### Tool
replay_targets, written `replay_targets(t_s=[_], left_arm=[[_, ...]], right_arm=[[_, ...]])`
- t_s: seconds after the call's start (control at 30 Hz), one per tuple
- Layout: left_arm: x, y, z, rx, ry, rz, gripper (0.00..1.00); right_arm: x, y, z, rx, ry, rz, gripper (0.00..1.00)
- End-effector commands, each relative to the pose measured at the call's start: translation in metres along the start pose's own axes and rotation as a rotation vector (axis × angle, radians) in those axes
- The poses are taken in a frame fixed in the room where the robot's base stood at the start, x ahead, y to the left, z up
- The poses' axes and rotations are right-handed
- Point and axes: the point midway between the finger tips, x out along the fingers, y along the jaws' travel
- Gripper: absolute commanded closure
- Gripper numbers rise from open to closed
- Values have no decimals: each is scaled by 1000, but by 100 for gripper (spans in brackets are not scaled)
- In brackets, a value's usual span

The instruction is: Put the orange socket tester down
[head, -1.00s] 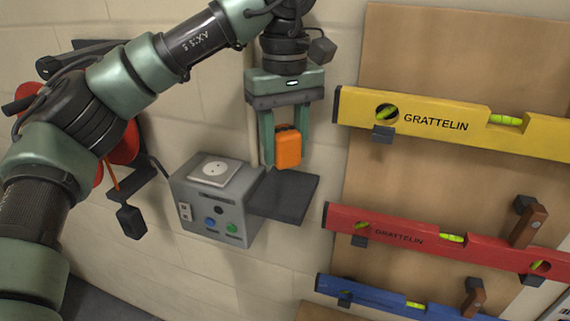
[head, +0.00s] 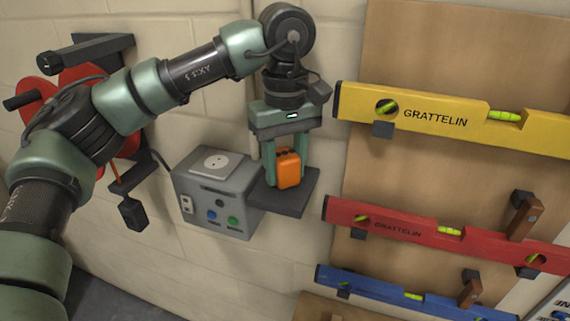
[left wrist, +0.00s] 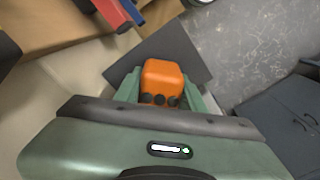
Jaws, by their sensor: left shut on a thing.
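The orange socket tester (head: 289,169) is upright between the fingers of my left gripper (head: 287,180), which is shut on it. It hangs at or just above a small dark shelf (head: 296,206) on the wall; I cannot tell whether it touches. In the left wrist view the orange tester (left wrist: 162,80) sits between the green fingers (left wrist: 160,98), with dark round studs on its near side. The dark shelf (left wrist: 188,52) lies behind and below it. My right gripper is not in view.
A grey socket box (head: 205,186) with a white outlet and coloured buttons is fixed just left of the shelf. A red cable reel (head: 40,92) hangs at left. Yellow (head: 450,118), red (head: 410,236) and blue (head: 385,287) spirit levels hang on a board at right.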

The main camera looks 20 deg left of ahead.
Motion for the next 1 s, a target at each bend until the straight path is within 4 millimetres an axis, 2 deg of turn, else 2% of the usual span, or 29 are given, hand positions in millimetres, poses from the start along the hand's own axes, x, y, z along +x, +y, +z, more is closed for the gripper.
replay_targets(t_s=[0.23,0.27,0.3,0.33,0.67,0.8,0.87,1.0], left_arm=[[4,0,0,0,0,1,100],[4,0,0,0,0,0,55],[4,0,0,0,0,0,44],[4,0,0,-1,0,0,39],[2,0,0,-1,0,1,39],[-15,0,0,-1,2,2,39],[-20,1,0,-2,1,5,39],[-52,1,0,-2,2,5,39]], right_arm=[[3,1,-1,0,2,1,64],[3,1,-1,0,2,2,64],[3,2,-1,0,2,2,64],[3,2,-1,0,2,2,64],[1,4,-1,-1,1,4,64],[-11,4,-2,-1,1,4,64],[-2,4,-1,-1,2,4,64],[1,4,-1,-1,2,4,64]])
